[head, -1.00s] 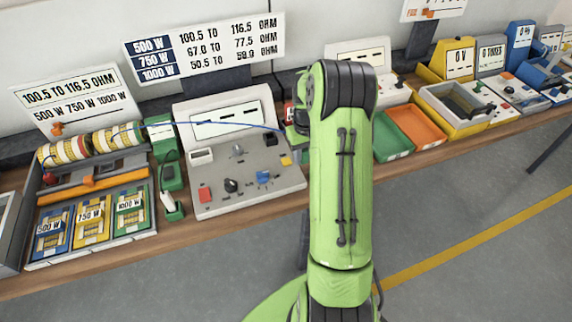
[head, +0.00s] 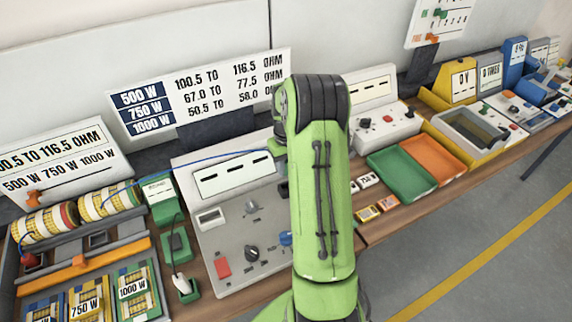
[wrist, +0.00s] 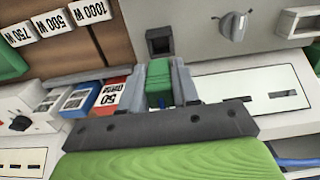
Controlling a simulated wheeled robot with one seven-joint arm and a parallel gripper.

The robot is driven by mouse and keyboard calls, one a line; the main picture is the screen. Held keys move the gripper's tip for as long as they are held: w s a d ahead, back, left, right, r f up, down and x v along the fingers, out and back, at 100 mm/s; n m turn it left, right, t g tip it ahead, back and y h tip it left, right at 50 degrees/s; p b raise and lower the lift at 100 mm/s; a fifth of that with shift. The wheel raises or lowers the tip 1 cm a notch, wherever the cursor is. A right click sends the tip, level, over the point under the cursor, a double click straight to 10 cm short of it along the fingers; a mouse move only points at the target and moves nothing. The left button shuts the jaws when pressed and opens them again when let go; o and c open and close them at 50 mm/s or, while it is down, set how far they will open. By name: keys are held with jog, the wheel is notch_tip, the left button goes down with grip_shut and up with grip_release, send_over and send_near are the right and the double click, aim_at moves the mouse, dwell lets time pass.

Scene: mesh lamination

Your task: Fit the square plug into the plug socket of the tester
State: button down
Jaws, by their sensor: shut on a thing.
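The tester (head: 208,262) is a grey sloped console with a knob, a red button and a white display strip. Its plug socket (wrist: 160,41) shows in the wrist view as a dark square opening in a grey frame. My gripper (wrist: 161,82) is shut on the green square plug (wrist: 159,90), between its two grey fingers. The plug sits close to the socket's frame and in line with it; I cannot tell whether they touch. A blue wire (head: 200,159) runs from the left of the bench toward my gripper. My arm hides the gripper and socket in the head view.
A knob (wrist: 232,26) stands right of the socket. Small labelled blocks (wrist: 115,92) lie left of my gripper in the wrist view. Green (head: 373,161) and orange (head: 408,144) trays are right of my arm. Wire spools (head: 45,222) are at the left.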

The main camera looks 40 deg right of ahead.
jog(key=shift+w+f+b, duration=0.1)
jog(key=shift+f+b, duration=0.25)
jog(key=shift+f, duration=0.15)
jog(key=shift+f+b, duration=1.8)
jog(key=shift+f, duration=0.6)
jog(key=shift+f+b, duration=0.6)
jog(key=shift+f, duration=0.2)
jog(key=c, duration=0.8)
grip_release()
jog(key=shift+o, duration=0.2)
notch_tip(320, 180, up, 16)
jog(key=shift+f+p, duration=0.1)
jog(key=shift+p, duration=1)
